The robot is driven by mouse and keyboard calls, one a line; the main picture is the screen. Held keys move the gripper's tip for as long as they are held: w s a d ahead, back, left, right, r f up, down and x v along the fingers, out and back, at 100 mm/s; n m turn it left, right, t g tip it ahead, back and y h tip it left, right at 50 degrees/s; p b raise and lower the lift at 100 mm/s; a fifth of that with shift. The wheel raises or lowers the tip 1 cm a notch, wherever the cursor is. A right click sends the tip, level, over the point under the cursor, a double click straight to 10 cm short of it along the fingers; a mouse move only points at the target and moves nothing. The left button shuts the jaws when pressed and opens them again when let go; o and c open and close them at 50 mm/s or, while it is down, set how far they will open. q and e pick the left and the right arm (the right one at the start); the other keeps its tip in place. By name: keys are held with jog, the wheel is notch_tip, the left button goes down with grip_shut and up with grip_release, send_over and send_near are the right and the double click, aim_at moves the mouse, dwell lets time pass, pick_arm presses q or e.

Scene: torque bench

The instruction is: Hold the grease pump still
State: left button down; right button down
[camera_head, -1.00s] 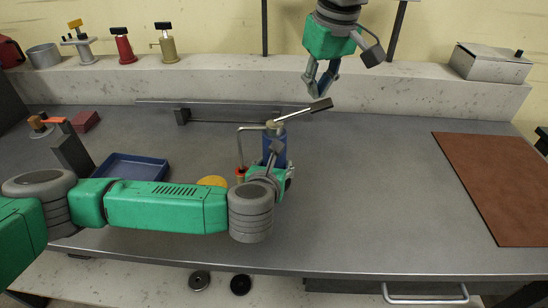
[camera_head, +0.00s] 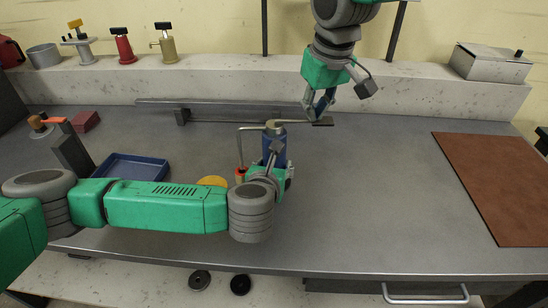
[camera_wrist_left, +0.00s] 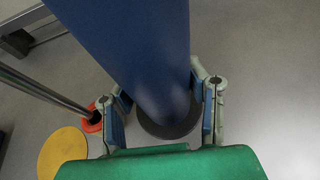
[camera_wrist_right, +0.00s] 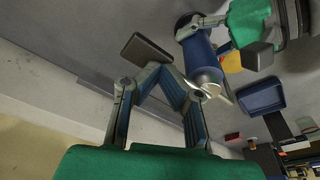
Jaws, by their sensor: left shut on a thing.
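The grease pump (camera_head: 281,150) is a blue upright cylinder on the bench, with a grey bent pipe on its left and a lever (camera_head: 300,122) on top. The lever lies about level, its dark flat grip (camera_head: 323,122) pointing right. My left gripper (camera_wrist_left: 165,95) is shut around the lower part of the pump's blue body (camera_wrist_left: 140,40), near its dark round base. My right gripper (camera_head: 316,114) is at the lever near its grip, fingertips together. In the right wrist view, the tips (camera_wrist_right: 159,68) lie over the lever beside the grip (camera_wrist_right: 147,50); contact is unclear.
An orange-red ring (camera_wrist_left: 92,118) stands under the pipe's end, beside a yellow disc (camera_head: 212,181). A blue tray (camera_head: 135,167) lies left, behind my left arm. A brown mat (camera_head: 497,180) lies right. Bare bench separates pump and mat. A raised ledge (camera_head: 240,85) runs behind.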

jog(key=shift+f, duration=0.5)
jog(key=shift+r, duration=3.25)
dwell(0.4)
dwell(0.5)
notch_tip(320, 180, up, 4)
dwell(0.5)
